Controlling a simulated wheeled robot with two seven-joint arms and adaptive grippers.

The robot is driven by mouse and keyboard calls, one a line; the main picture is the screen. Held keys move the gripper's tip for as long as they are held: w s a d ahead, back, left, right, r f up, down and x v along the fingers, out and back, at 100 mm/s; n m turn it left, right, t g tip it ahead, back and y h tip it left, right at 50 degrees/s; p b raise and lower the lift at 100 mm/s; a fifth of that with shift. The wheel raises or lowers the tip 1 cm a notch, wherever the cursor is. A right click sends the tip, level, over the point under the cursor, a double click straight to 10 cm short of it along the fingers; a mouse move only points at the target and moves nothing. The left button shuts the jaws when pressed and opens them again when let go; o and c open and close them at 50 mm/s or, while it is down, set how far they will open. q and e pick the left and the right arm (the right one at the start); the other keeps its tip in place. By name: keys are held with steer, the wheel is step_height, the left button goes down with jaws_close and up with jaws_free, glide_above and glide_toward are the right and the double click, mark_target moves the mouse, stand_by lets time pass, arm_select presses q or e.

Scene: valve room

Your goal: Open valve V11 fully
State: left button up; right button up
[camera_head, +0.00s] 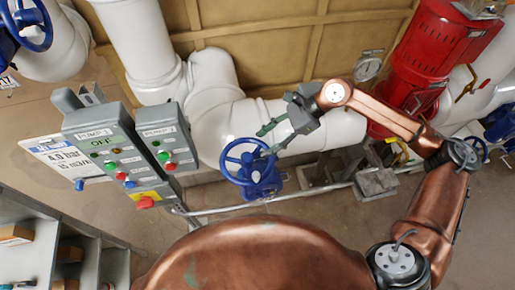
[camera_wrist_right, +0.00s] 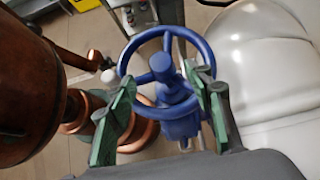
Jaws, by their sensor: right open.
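A blue valve with a round handwheel (camera_head: 246,162) stands low in front of the white pipe in the head view. It also fills the middle of the right wrist view as a blue wheel (camera_wrist_right: 207,52) with spokes and a hub. No V11 tag is readable on it. My right gripper (camera_head: 268,139) is at the upper right edge of the wheel. In the right wrist view its two green-padded fingers (camera_wrist_right: 162,84) are open and spread on either side of the wheel's near part. Whether they touch the rim, I cannot tell. My left gripper is out of view.
A red pump housing (camera_head: 430,45) is at the right. Another blue wheel (camera_head: 28,27) is at the upper left.

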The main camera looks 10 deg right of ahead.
steer(key=shift+w+d+r, duration=0.2)
steer(key=shift+d+r, duration=0.2)
steer(key=shift+d, duration=0.15)
steer(key=shift+s, duration=0.1)
